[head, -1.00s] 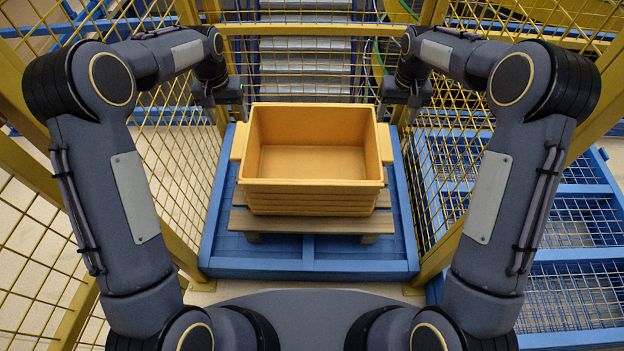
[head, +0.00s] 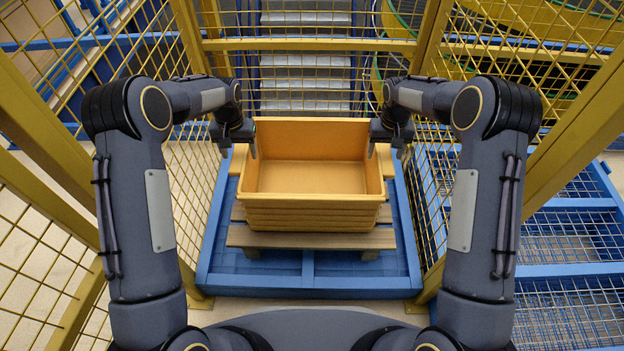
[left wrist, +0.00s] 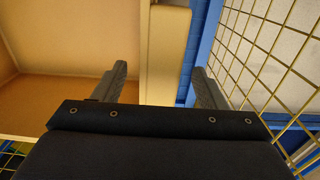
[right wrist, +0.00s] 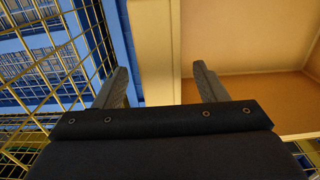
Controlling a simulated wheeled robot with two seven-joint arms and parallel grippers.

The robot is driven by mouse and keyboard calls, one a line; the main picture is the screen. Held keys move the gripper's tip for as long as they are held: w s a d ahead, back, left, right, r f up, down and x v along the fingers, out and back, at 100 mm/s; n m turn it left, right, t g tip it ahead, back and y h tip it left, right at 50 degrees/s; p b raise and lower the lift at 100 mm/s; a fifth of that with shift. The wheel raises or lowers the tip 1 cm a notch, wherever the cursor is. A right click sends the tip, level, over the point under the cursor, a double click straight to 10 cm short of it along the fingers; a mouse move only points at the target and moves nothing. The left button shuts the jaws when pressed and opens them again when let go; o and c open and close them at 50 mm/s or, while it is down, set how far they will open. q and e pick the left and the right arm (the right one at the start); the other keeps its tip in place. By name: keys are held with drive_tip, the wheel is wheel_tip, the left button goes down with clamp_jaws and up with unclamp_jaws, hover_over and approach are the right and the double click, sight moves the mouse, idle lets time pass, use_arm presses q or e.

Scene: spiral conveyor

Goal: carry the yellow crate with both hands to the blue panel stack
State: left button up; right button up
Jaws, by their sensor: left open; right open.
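The yellow crate (head: 312,215) is empty and stands upright on a wooden slatted stand on a blue base. My left gripper (head: 238,150) is at the crate's left side rim. In the left wrist view its two open fingers (left wrist: 160,85) lie either side of the crate's side ledge (left wrist: 166,50). My right gripper (head: 388,145) is at the right side rim. In the right wrist view its open fingers (right wrist: 162,88) lie either side of the other ledge (right wrist: 155,50). Neither gripper is closed on the crate. I cannot make out a blue panel stack for certain.
The wooden stand (head: 270,238) rests on the blue base (head: 305,282). Yellow mesh fencing closes in on the left (head: 185,200) and right (head: 432,200). A yellow rail (head: 310,45) crosses behind the crate. Blue mesh-filled frames (head: 560,255) lie outside on the right.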

use_arm(q)
drive_tip(key=shift+f, duration=0.9)
use_arm(e)
drive_tip(key=shift+f, duration=0.9)
use_arm(q)
clamp_jaws()
use_arm(e)
clamp_jaws()
use_arm(q)
drive_tip(key=shift+r, duration=0.15)
use_arm(e)
drive_tip(key=shift+r, duration=0.1)
